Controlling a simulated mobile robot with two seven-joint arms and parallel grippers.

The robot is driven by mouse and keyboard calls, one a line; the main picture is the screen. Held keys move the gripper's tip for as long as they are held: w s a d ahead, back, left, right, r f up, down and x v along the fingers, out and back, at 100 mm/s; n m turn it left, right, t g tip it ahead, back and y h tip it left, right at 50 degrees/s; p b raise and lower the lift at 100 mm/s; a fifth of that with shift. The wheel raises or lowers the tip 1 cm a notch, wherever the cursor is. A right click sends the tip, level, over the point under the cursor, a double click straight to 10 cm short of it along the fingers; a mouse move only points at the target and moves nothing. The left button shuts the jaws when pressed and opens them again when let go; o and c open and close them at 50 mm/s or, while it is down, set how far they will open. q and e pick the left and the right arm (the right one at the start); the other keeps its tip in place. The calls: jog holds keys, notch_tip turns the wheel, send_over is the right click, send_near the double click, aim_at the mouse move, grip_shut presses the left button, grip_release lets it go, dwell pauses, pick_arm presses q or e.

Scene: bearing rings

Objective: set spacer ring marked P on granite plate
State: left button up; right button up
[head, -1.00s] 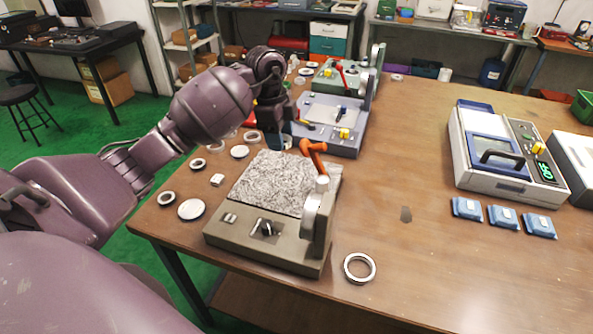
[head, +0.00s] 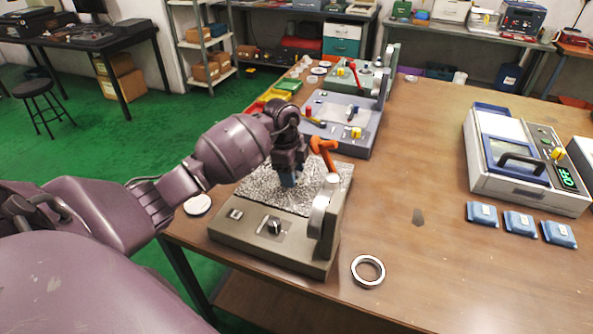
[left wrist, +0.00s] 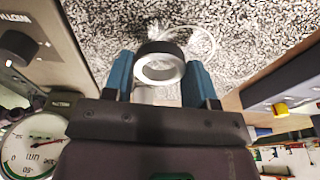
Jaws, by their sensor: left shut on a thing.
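My left gripper (head: 288,184) is over the speckled granite plate (head: 262,193) of the grey-brown gauge stand, in its middle part. In the left wrist view, its two blue fingers (left wrist: 159,80) are shut on a metal ring (left wrist: 158,50), one finger on each side. The ring has a dark outer side and a bright inner wall. I can read no mark on it. The granite surface (left wrist: 95,30) fills the background there. I cannot tell whether the ring touches it. My right gripper is not in view.
An orange-handled lever (head: 324,152) and a grey upright (head: 324,210) stand at the plate's right. Another ring (head: 368,271) lies right of the stand. A white disc (head: 197,204) lies left of it. A blue-grey gauge stand (head: 345,128) is behind. The table's middle is clear.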

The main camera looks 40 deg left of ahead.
pick_arm(q)
jog(key=w, duration=0.1)
jog(key=f, duration=0.1)
jog(key=w, duration=0.1)
jog(key=shift+w+a+f+b, duration=0.2)
jog(key=shift+w+a+b, duration=0.05)
jog(key=shift+w+b, duration=0.05)
jog(key=o, duration=1)
jog(key=shift+f, duration=0.1)
jog(key=shift+o, duration=0.2)
